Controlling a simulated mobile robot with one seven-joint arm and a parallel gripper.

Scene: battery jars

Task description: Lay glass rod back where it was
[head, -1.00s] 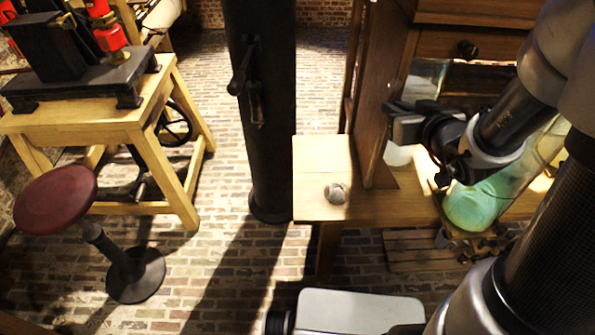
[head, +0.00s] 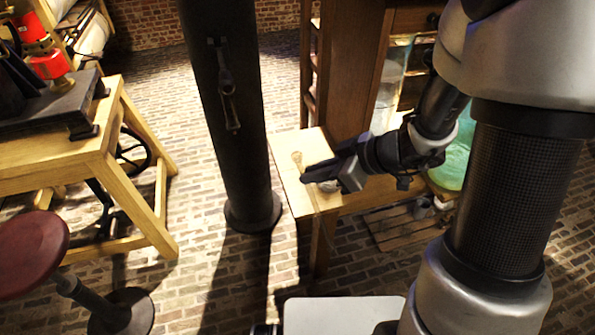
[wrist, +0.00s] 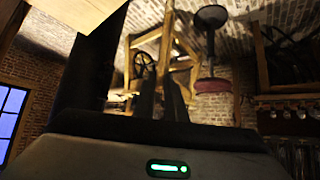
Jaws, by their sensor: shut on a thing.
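My gripper (head: 308,175) is over the left end of the wooden bench (head: 283,172), its fingers pointing left. It is shut on the glass rod (head: 298,160), a thin, pale rod with a rounded upper end. The rod slants down past the fingertips toward the bench's front edge; whether its lower end touches anything is unclear. In the wrist view two dark fingers (wrist: 160,95) show close together, and I cannot make out the rod there.
A dark iron column (head: 228,120) rises left of the bench. A wooden upright (head: 345,85) stands behind my gripper. A red stool (head: 30,250) is at far left.

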